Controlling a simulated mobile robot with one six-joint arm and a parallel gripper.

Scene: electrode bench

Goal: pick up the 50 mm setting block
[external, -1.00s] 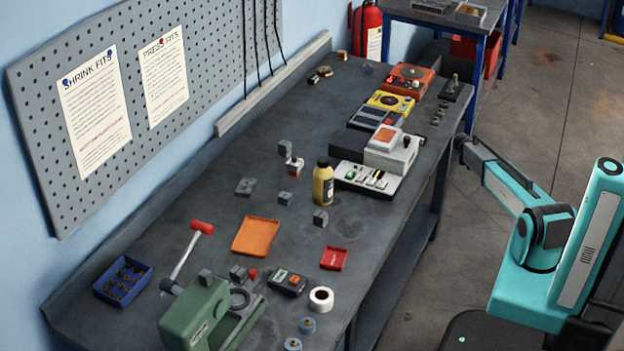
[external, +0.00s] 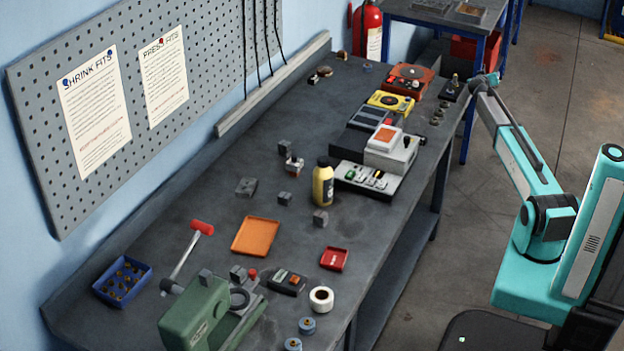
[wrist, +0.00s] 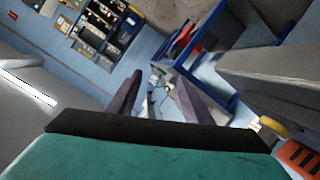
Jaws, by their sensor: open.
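Several small grey blocks stand on the dark bench (external: 215,215). One block (external: 284,147) is near the back, a flatter one (external: 246,187) is to the left, a small one (external: 284,198) is mid-bench, and another (external: 320,217) is in front of the yellow bottle. I cannot tell which is the 50 mm setting block; no size marks are readable. My gripper (wrist: 152,95) shows two dark fingers apart with nothing between them in the wrist view. In the external view my arm is raised at the right, off the bench, well away from the blocks; its fingers cannot be made out there.
A yellow bottle (external: 323,185) stands among the blocks. An orange tray (external: 256,236), a red tray (external: 334,259) and a green press (external: 195,318) are nearer the front. Instruments (external: 390,152) line the right edge. The bench centre-left is largely clear.

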